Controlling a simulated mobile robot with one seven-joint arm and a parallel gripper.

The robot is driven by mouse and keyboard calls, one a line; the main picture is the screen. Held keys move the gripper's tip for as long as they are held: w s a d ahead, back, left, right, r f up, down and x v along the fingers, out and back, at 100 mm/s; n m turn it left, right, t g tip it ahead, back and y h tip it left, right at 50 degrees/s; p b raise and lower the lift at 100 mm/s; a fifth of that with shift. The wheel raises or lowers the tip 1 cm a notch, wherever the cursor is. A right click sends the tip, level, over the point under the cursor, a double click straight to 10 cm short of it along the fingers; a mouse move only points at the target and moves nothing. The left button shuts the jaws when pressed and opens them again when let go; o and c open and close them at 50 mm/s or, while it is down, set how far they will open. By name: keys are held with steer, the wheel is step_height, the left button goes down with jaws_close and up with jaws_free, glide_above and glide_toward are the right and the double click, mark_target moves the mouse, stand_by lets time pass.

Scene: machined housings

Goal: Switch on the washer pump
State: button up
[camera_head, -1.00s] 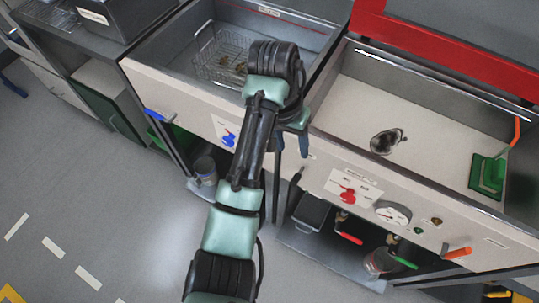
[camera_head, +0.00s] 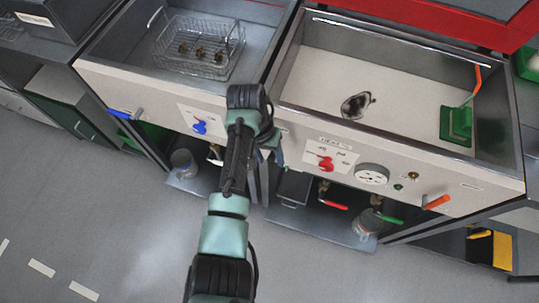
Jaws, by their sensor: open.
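Two sinks stand side by side with switches on their pale front panels. The right panel has a red rotary knob (camera_head: 325,163) on a white label plate, beside a round gauge (camera_head: 372,174), a small green button (camera_head: 398,187) and a brass-coloured one (camera_head: 413,175). The left panel has a blue knob (camera_head: 200,126) on its own plate. The lettering is too small to tell which belongs to the washer pump. My gripper (camera_head: 278,154) is open, in front of the panels between the two knobs, left of the red one and apart from it. My arm partly hides it.
A wire basket (camera_head: 199,48) with several small parts sits in the left sink. A green brush (camera_head: 456,125) and a dark drain (camera_head: 357,104) are in the right sink. Orange (camera_head: 436,202) and blue (camera_head: 120,114) levers stick out in front. The floor (camera_head: 110,235) is clear.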

jaws_close()
stand_by(0.3)
stand_by(1.2)
